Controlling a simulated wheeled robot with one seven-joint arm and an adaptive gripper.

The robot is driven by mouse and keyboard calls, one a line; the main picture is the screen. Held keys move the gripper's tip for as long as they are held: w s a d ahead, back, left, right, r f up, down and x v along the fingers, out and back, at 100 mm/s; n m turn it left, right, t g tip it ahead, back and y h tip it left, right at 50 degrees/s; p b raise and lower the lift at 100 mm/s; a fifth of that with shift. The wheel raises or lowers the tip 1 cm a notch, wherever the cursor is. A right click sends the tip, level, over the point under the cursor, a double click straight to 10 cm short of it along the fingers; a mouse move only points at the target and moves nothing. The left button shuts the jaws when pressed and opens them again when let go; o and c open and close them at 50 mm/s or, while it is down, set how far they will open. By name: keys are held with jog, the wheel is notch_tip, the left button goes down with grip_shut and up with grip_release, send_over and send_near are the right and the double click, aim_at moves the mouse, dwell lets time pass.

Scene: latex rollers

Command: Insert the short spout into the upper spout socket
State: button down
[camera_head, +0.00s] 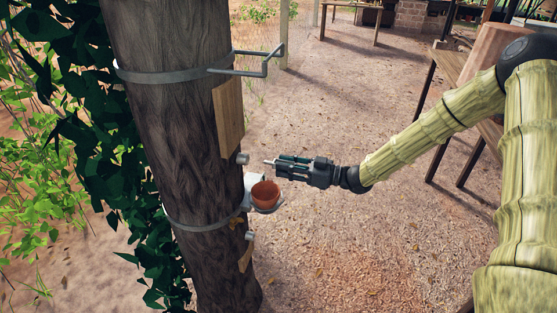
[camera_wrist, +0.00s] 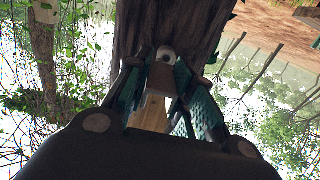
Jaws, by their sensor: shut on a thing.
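My gripper (camera_head: 280,163) is shut on the short spout, whose pale tip (camera_head: 268,161) sticks out toward the trunk in the head view. The upper spout socket (camera_head: 243,158) is a small grey stub on the trunk's right side, just below a wooden board (camera_head: 229,117). The spout tip is apart from the socket, a short gap to its right and at about its height. In the wrist view the spout (camera_wrist: 160,78) lies between the fingers. A pale round end, seemingly the socket (camera_wrist: 166,54), shows just beyond it. The fingers hide much of the spout.
A terracotta cup (camera_head: 265,194) sits in a holder on the trunk (camera_head: 185,155), just below my gripper. A lower grey socket (camera_head: 249,235) is beneath it. A metal bracket (camera_head: 265,62) juts out above. Ivy (camera_head: 110,150) covers the trunk's left side. Open ground lies right of the trunk.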

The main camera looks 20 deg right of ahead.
aim_at(274, 165)
jog(key=shift+s+a+r, duration=0.1)
jog(key=shift+s+r, duration=0.3)
jog(key=shift+s, duration=0.1)
jog(key=shift+w+a+f+b, duration=0.35)
jog(key=shift+w+a, duration=0.2)
jog(key=shift+a, duration=0.15)
jog(key=shift+w+a, duration=0.15)
jog(key=shift+a, duration=0.05)
jog(key=shift+b+x, duration=0.5)
jog(key=shift+x, duration=0.6)
jog(key=shift+s+r, duration=0.5)
jog(key=shift+w+f, duration=0.15)
jog(key=shift+w, duration=0.05)
jog(key=shift+s, duration=0.1)
jog(key=shift+b+x, duration=0.85)
jog(key=shift+x, duration=1.1)
dwell(2.2)
